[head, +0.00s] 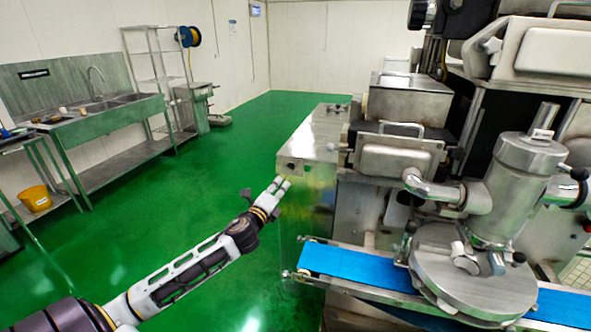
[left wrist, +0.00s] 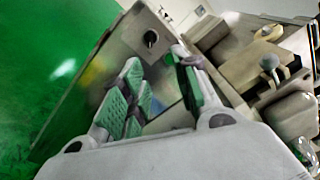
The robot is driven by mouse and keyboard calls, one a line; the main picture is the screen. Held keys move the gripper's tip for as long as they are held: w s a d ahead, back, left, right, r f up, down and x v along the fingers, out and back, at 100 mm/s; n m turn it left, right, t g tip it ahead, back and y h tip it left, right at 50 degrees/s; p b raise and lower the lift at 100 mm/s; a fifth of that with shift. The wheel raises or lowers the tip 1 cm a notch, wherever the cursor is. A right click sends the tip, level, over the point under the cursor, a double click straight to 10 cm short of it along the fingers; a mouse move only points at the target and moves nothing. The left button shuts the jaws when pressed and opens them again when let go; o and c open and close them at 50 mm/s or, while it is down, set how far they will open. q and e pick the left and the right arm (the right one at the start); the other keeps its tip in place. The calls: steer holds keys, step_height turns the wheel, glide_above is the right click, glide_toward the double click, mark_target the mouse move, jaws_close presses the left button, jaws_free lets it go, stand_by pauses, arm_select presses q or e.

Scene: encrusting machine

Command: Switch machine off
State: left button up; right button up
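The machine (head: 400,160) is a large steel unit on the right of the head view. Its steel cabinet (head: 315,140) has a small dark knob (head: 291,165) on the front face. In the left wrist view the dark round knob (left wrist: 151,38) sits on a light metal face beyond the fingers. My left gripper (head: 284,182) is close in front of this face, just below the knob in the head view. Its green-padded fingers (left wrist: 160,88) are apart with nothing between them. I cannot tell whether a finger touches the face. My right gripper is not in view.
A blue conveyor belt (head: 365,268) runs out below the cabinet. A steel hopper (head: 515,185) stands at the right. A sink bench (head: 105,115) and a yellow bucket (head: 36,198) are at the left. The green floor (head: 230,150) between is clear.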

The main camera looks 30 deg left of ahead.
arm_select(q)
steer(key=shift+s+a+m+y, duration=0.1)
steer(key=shift+a+m+y, duration=0.25)
steer(key=shift+m, duration=0.6)
steer(key=shift+s+a+m+y, duration=0.1)
steer(key=shift+a+m+y, duration=0.25)
steer(key=shift+m, duration=0.6)
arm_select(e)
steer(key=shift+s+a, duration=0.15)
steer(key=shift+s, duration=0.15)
arm_select(q)
steer(key=shift+w+h, duration=0.1)
steer(key=shift+h, duration=0.2)
steer(key=shift+w+a, duration=0.1)
steer(key=b, duration=0.1)
glide_toward(289, 167)
steer(key=b+x, duration=0.1)
steer(key=x, duration=0.7)
steer(key=shift+b, duration=0.4)
steer(key=shift+w+a, duration=0.1)
steer(key=shift+w, duration=0.05)
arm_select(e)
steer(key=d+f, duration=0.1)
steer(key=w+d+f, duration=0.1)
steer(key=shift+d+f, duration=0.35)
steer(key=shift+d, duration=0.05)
